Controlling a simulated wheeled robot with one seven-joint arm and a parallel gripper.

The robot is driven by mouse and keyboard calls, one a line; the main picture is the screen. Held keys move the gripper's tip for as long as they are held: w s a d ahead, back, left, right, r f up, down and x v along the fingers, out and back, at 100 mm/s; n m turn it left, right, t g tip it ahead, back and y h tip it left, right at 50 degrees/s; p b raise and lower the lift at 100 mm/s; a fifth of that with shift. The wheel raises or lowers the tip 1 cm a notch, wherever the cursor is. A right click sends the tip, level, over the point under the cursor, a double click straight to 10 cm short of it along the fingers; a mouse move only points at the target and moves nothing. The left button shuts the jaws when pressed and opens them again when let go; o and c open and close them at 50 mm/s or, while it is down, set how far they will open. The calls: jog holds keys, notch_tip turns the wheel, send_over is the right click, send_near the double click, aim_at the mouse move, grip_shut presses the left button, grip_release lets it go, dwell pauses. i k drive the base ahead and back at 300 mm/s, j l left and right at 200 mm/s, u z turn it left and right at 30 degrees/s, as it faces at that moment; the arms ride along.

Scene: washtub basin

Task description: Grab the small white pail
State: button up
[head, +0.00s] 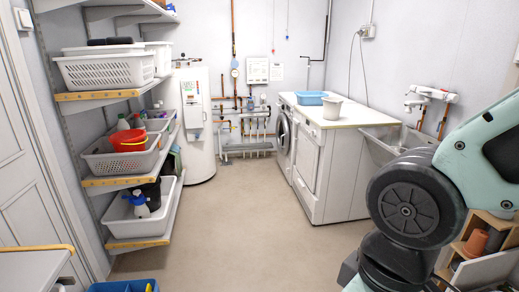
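A small white pail (332,110) stands upright on the pale worktop (366,113) above the washing machines, in the back right part of the head view. A blue basin (308,99) sits just behind and to the left of it. My arm shows large at the right edge, in front of the sink side and well short of the pail. My gripper is out of the frame, so its state cannot be seen.
Two front-loading machines (307,158) stand under the worktop. A sink (385,146) is to their right. Shelves with baskets (106,72) line the left wall. A blue bin (122,287) is at the bottom edge. The middle floor (245,215) is clear.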

aim_at(332, 106)
jog(key=i+u, duration=0.2)
jog(key=i, duration=1.8)
jog(key=l, duration=0.1)
